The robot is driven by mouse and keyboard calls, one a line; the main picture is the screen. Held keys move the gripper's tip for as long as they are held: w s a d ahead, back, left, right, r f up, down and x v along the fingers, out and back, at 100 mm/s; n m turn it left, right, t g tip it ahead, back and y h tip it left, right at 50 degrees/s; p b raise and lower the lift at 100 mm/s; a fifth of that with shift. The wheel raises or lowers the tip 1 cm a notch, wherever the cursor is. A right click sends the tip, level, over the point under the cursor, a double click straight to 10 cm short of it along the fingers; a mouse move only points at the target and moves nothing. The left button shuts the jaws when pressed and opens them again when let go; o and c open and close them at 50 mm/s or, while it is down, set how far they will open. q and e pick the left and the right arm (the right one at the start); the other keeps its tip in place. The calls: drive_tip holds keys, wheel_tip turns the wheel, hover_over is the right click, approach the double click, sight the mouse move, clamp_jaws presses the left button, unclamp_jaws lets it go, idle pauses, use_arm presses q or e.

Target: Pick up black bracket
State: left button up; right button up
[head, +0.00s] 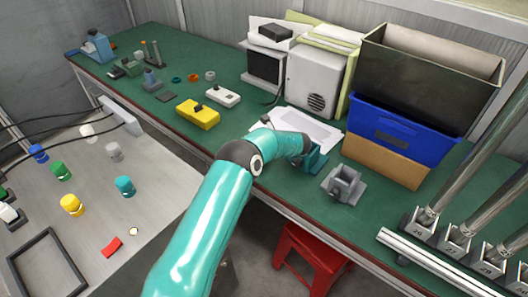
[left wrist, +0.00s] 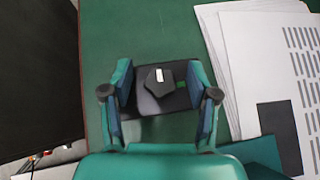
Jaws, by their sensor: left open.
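The black bracket (left wrist: 157,84) lies on the green tabletop in the left wrist view, a dark flat plate with a raised angular knob bearing a small white mark. My left gripper (left wrist: 159,92) is open, with one finger on each side of the bracket. I cannot tell whether either finger touches it. In the head view my left gripper (head: 314,158) is low over the bench beside the white papers, and I cannot make out the bracket there, probably behind my arm. My right gripper is in neither view.
White papers (head: 300,127) lie just behind the gripper. A grey block fixture (head: 343,185) stands to its right. A blue bin (head: 400,130) and white speaker box (head: 317,82) stand behind. A yellow box (head: 198,114) is to the left. A red stool (head: 311,258) stands below the front edge.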

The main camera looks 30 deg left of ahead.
use_arm(q)
clamp_jaws()
idle(0.3)
drive_tip(key=shift+r, duration=0.1)
